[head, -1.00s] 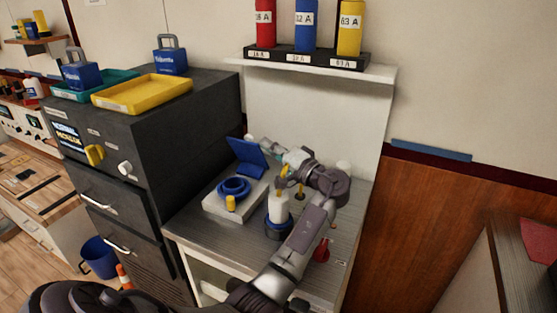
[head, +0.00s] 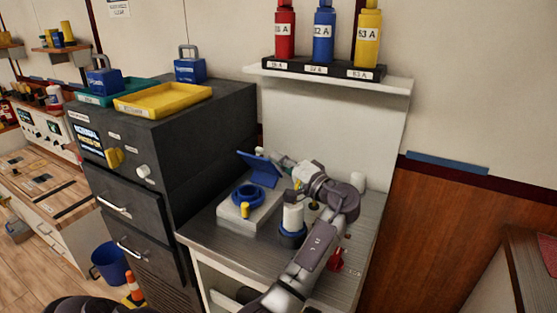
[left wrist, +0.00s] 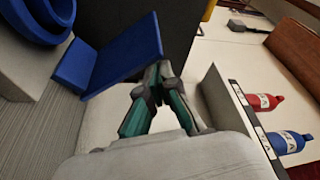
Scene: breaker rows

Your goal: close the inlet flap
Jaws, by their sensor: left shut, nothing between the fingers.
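The inlet flap (head: 261,168) is a blue plate standing tilted open at the back of a light grey block (head: 262,211) on the grey worktop. A blue ring-shaped inlet (head: 247,194) with a yellow peg (head: 244,211) sits on that block. My left gripper (head: 280,161) reaches in just right of the flap, near its upper edge. In the left wrist view the flap (left wrist: 118,55) is large, and the shut fingertips (left wrist: 158,70) are at its right edge, behind or touching it; I cannot tell which. Nothing is between the fingers. My right gripper is not in view.
A white cylinder in a blue base (head: 292,221) stands close by my left forearm. A red object (head: 336,260) is on the worktop to its right. A shelf (head: 340,78) with red, blue and yellow bottles hangs above. A dark cabinet (head: 205,140) stands left.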

